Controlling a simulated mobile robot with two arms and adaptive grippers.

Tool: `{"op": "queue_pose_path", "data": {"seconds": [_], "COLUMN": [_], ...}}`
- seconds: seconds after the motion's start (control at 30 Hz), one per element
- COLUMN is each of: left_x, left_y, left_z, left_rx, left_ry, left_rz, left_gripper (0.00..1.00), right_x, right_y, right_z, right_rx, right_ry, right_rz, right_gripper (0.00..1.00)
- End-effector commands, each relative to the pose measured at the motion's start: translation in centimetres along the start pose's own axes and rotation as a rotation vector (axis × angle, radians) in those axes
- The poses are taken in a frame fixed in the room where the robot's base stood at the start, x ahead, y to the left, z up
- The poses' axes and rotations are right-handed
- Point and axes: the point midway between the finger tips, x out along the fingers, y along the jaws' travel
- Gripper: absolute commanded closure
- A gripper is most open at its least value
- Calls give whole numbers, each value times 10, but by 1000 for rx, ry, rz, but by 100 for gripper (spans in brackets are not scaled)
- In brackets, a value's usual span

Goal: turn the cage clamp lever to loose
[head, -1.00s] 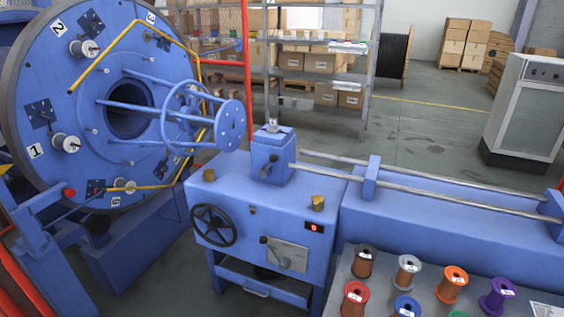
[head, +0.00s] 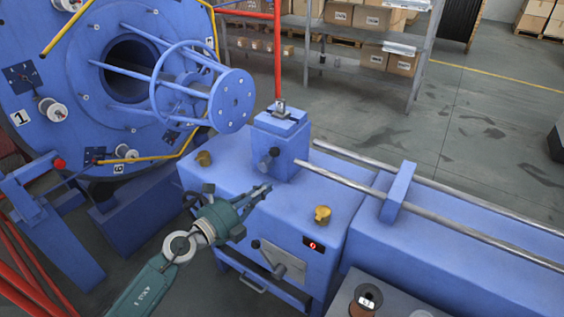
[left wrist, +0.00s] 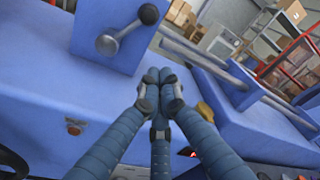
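A short lever with a dark round knob (head: 268,159) is on the front of the upright blue block on the machine. The same lever (left wrist: 122,33) is large at the top of the left wrist view, its knob up and right of its hub. A second lever (head: 264,251) is on a metal plate low on the cabinet front; no label shows which one is the cage clamp lever. My left gripper (head: 265,190) is just below the block's lever, apart from it. Its fingers (left wrist: 160,88) are together, with nothing between them. My right gripper is not in view.
The blue cage (head: 202,90) and large disc (head: 80,115) stand left of the block. Brass knobs (head: 322,214) sit on the cabinet top. Steel rods (head: 420,210) run right from the block. A red display (head: 312,244) is on the cabinet front.

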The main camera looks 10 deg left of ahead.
Motion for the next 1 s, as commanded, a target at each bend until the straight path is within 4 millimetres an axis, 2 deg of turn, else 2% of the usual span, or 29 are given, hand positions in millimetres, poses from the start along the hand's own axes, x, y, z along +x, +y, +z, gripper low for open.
{"op": "queue_pose_path", "data": {"seconds": [0.17, 0.3, 0.53, 0.73, 1.0], "left_x": [21, 51, 100, 89, 85], "left_y": [-2, -2, -1, 0, 0], "left_z": [1, 0, 0, 28, 38], "left_rx": [2, 0, -1, 1, -1], "left_ry": [-2, -2, -1, -2, -1], "left_rz": [-3, -4, -3, 1, -1], "left_gripper": [100, 100, 100, 100, 100], "right_x": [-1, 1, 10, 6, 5], "right_y": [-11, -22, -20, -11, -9], "right_z": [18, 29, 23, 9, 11], "right_rx": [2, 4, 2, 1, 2], "right_ry": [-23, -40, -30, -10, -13], "right_rz": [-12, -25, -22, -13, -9], "right_gripper": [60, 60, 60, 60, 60]}}
